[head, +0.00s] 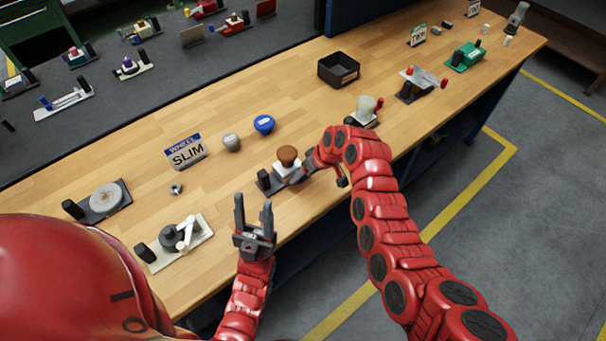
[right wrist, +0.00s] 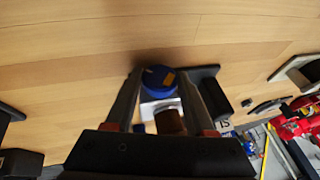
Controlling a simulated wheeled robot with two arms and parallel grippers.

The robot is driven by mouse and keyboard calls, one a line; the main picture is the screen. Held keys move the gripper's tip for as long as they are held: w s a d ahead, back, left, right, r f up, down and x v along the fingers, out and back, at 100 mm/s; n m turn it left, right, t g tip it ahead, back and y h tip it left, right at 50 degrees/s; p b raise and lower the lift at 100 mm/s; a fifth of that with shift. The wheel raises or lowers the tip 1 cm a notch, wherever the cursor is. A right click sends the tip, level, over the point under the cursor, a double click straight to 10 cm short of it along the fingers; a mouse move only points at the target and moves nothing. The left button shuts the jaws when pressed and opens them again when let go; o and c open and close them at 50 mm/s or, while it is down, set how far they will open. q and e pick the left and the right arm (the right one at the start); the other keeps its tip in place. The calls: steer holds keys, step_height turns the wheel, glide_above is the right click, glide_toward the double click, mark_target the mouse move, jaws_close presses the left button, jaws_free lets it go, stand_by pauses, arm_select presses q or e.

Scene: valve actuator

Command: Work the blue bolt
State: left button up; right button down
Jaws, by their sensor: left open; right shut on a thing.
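The blue bolt (right wrist: 160,78), a round blue head with an orange mark, sits between the fingertips of my right gripper (right wrist: 158,84) in the right wrist view. That gripper is shut on it. In the head view my right gripper (head: 311,166) is at the right side of a small fixture with a brown knob (head: 288,153) and hides the bolt. The brown knob also shows below the bolt in the right wrist view (right wrist: 170,122). My left gripper (head: 254,205) is open and empty, pointing up near the bench's front edge.
A loose blue cap (head: 264,124), a grey knob (head: 231,142) and a SLIM sign (head: 186,152) are behind the fixture. A lever fixture (head: 178,240) and a disc fixture (head: 105,200) are to the left. A black tray (head: 338,68) is farther back.

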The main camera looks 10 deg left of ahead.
steer(key=shift+s+a+t+h, duration=0.15)
steer(key=shift+a+t+h, duration=0.05)
steer(key=shift+t+h, duration=0.2)
steer(key=shift+s+n+t, duration=0.1)
steer(key=shift+n+t, duration=0.2)
steer(key=shift+s+a+t+h+b, duration=0.15)
steer(key=shift+t+h+b, duration=0.25)
steer(key=shift+t+h, duration=0.6)
steer(key=shift+n+t+h, duration=0.4)
steer(key=shift+t, duration=0.2)
steer(key=shift+c, duration=1.2)
jaws_free()
